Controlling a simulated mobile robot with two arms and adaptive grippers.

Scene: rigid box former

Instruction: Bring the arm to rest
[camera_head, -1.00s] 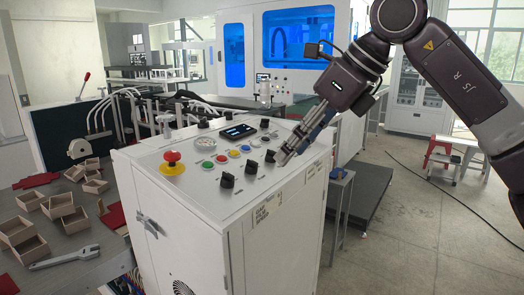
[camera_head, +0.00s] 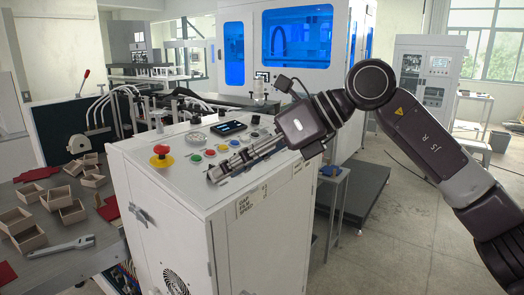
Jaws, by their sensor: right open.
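My right gripper (camera_head: 215,176) is over the front right part of the control panel (camera_head: 183,181) on top of the white cabinet (camera_head: 180,232). Its fingers point left and down and hide the black knobs at the panel's front. It is open, with nothing seen in it. I cannot tell whether it touches the panel. My right arm (camera_head: 430,140) comes in from the right, bent at the elbow joint. My left gripper is not in view.
A red emergency button (camera_head: 160,151) stands up at the panel's left. A blue-windowed machine (camera_head: 297,38) stands behind.

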